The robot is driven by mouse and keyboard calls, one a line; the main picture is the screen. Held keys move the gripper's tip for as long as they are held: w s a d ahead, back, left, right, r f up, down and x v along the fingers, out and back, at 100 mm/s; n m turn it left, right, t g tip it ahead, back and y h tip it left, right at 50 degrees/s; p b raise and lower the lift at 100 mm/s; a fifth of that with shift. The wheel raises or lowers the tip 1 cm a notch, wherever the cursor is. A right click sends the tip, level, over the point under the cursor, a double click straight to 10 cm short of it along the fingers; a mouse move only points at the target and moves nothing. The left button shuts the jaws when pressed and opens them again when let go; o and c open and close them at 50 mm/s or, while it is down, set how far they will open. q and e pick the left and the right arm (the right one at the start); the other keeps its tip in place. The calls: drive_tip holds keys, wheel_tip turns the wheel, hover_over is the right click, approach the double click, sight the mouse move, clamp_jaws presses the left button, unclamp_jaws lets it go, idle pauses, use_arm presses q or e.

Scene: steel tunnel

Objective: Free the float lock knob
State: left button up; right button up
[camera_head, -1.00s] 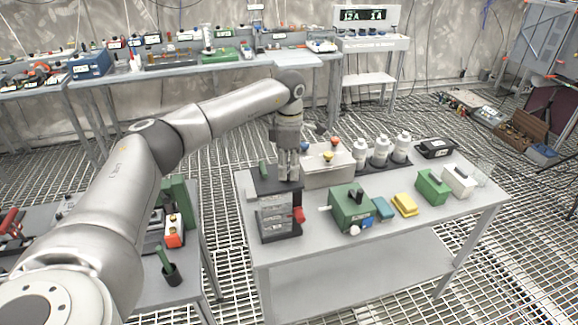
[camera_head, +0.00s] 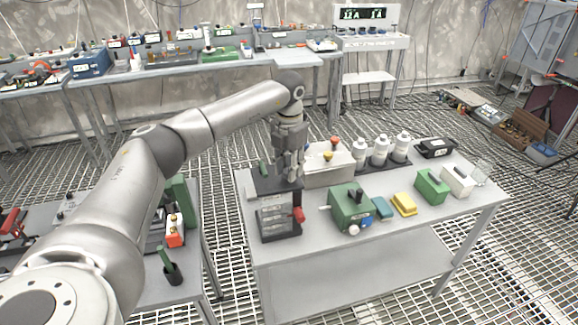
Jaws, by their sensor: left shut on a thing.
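My left gripper (camera_head: 290,178) points straight down over the top of a dark and grey box-shaped device (camera_head: 276,216) at the left end of the near table. Its fingers are shut at the device's top. The small part between them is hidden by the fingers, so I cannot make out the float lock knob itself. A red knob (camera_head: 299,215) sticks out on the device's right side, below the gripper and apart from it. A green upright part (camera_head: 263,167) stands at the device's back left. My right gripper is not in view.
White bottles (camera_head: 380,152) stand behind.

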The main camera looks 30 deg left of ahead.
use_arm(q)
drive_tip(key=n, duration=0.4)
drive_tip(key=shift+r+n, duration=0.15)
drive_tip(key=shift+n, duration=0.15)
drive_tip(key=shift+c, duration=0.2)
drive_tip(key=shift+w+n+p, duration=0.1)
drive_tip(key=shift+n+p, duration=0.4)
drive_tip(key=shift+n, duration=1.8)
drive_tip(key=o, duration=0.9)
drive_tip(key=shift+c, duration=0.2)
drive_tip(key=shift+o, duration=1)
wheel_tip(320, 180, up, 12)
